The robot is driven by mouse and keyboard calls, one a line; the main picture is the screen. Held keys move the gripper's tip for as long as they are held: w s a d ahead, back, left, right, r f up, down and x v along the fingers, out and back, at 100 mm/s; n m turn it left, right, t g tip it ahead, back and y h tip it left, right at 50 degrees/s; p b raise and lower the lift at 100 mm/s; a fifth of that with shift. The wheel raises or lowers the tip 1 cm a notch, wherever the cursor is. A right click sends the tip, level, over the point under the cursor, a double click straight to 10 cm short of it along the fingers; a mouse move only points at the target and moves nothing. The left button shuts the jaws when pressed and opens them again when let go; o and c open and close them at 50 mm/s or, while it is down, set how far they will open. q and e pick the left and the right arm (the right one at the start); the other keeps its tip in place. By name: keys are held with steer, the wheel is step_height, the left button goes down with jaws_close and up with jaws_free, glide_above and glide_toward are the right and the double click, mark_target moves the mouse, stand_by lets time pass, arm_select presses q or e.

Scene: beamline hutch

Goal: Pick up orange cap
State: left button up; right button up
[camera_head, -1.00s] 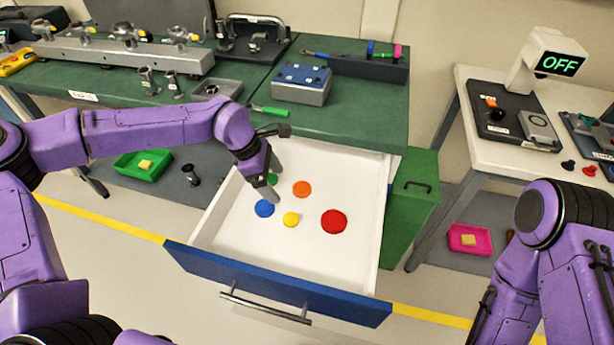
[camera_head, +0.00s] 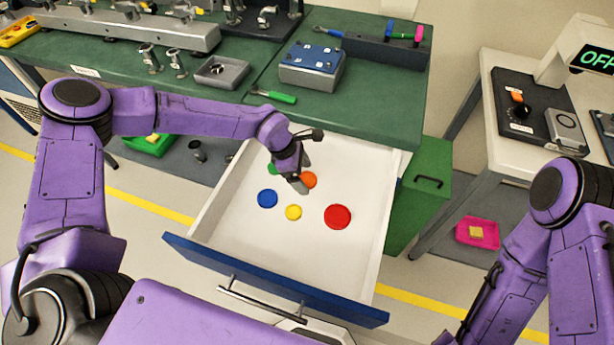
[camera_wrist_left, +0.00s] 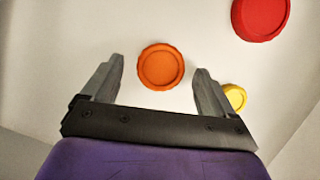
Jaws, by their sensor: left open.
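The orange cap (camera_head: 309,180) lies flat on the white floor of the open drawer (camera_head: 345,254), partly hidden behind my left gripper in the head view. My left gripper (camera_head: 303,182) is open and empty, above the drawer floor at the cap. In the left wrist view the orange cap (camera_wrist_left: 161,67) shows between the two fingers of the gripper (camera_wrist_left: 158,75), slightly beyond their tips, and neither finger visibly touches it. My right arm shows at the right of the head view, but its gripper is out of view.
The green bench top (camera_head: 385,110) is behind.

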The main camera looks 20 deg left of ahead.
arm_select(q)
steer(key=shift+f, duration=0.15)
steer(key=c, duration=1.1)
